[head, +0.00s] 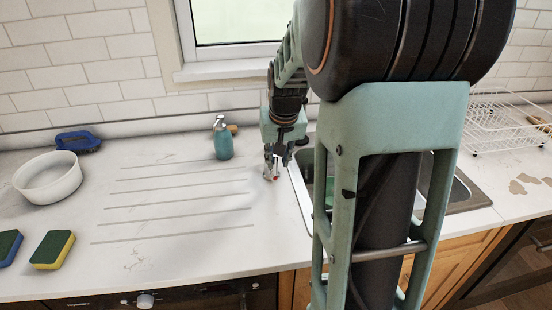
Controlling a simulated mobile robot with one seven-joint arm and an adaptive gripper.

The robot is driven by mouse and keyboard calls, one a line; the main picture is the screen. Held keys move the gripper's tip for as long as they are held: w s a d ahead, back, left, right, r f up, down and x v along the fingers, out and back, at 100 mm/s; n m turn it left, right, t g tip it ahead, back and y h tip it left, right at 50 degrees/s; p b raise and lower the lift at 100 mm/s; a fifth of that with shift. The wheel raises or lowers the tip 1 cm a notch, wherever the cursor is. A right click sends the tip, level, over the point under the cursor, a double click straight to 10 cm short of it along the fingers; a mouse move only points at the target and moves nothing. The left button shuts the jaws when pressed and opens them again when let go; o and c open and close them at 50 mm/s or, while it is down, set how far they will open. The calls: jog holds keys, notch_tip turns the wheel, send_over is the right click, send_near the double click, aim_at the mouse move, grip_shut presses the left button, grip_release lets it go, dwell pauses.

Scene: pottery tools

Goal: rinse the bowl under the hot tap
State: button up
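The white bowl (48,180) stands upright on the counter at the far left, well away from my gripper. My gripper (277,162) points down at the left edge of the sink (301,200). A small red-marked part (276,178) shows at its fingertips; it may belong to the hot tap, but I cannot tell whether the fingers touch it. The fingers are too small and overlapped to tell whether they are open or shut. My arm hides the tap's spout, if it is there, and much of the sink.
A teal soap bottle (223,142) stands left of my gripper. A blue brush (77,141) lies behind the bowl, and sponges (52,250) lie in front of it. The grooved drainboard (180,195) is clear. A wire dish rack (505,125) stands at the right.

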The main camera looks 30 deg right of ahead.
jog(key=shift+s+d+f+b, duration=0.2)
jog(key=shift+d+f, duration=0.1)
jog(key=shift+d, duration=0.3)
jog(key=shift+s+d+f+b, duration=0.2)
jog(key=shift+d+f+b, duration=0.05)
jog(key=shift+d, duration=0.3)
jog(key=shift+s+d+f+b, duration=0.2)
jog(key=shift+d+f, duration=0.1)
jog(key=shift+d, duration=0.3)
jog(key=shift+f, duration=0.1)
dwell(0.3)
dwell(2.0)
jog(key=w+a+r+p, duration=0.1)
jog(key=a+r+p, duration=0.3)
jog(key=r+p, duration=0.3)
jog(key=shift+w+r, duration=0.2)
jog(key=shift+r, duration=1.25)
jog(key=shift+a, duration=0.1)
